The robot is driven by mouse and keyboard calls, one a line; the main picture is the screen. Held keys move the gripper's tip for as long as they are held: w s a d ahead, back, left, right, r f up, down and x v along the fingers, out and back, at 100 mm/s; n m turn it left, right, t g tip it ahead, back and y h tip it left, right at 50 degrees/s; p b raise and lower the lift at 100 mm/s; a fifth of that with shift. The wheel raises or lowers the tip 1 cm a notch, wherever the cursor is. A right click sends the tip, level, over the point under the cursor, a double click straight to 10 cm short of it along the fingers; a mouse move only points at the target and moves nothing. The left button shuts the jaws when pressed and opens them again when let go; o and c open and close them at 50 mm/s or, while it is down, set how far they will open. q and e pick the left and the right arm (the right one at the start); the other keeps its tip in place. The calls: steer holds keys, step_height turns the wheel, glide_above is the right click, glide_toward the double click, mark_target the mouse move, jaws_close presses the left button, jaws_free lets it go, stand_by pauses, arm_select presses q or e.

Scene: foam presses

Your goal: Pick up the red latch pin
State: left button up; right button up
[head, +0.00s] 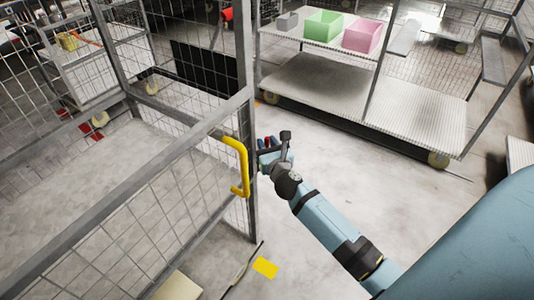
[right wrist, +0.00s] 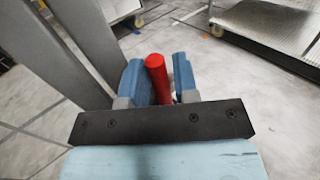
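The red latch pin (right wrist: 157,78) stands between the two blue fingers of my right gripper (right wrist: 160,80) in the right wrist view. The fingers sit close on both sides of it and appear to be shut on it. In the head view my right gripper (head: 268,143) is beside the cage's grey corner post, to the right of the yellow handle, and only a small red bit of the pin (head: 267,140) shows. The pin's lower part is hidden. My left gripper is not in view.
The wire-mesh cage with its yellow handle (head: 240,165) stands just left of my right gripper. A wheeled rack (head: 310,85) behind carries a green bin (head: 323,26) and a pink bin (head: 362,36). A yellow floor mark (head: 265,268) lies below. Floor right of the post is clear.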

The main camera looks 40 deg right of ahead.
jaws_close()
steer(key=shift+r, duration=0.1)
